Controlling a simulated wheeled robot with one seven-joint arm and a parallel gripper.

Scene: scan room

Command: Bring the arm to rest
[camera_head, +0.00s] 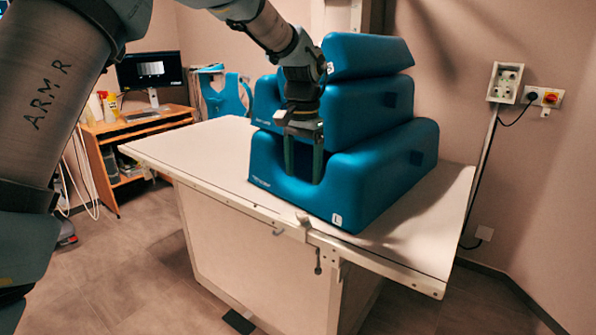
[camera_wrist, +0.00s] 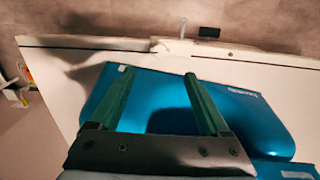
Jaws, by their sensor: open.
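My gripper (camera_head: 304,160) hangs at the end of my arm, pointing down in front of the stack of blue cushions. Its two green fingers stand apart with nothing between them. In the wrist view my gripper (camera_wrist: 160,95) is also open, with the lowest blue cushion (camera_wrist: 155,85) seen behind and between the fingers. The lowest blue cushion (camera_head: 365,185) lies on the white table, marked L at its corner. In the head view the fingers overlap its hollow; I cannot tell whether they touch it.
The middle cushion (camera_head: 365,107) and top cushion (camera_head: 368,55) are stacked on it, close to my wrist. The white table (camera_head: 190,150) is bare at left. A desk (camera_head: 150,124) with a monitor (camera_head: 150,70) stands behind. Wall sockets (camera_head: 505,83) are at right.

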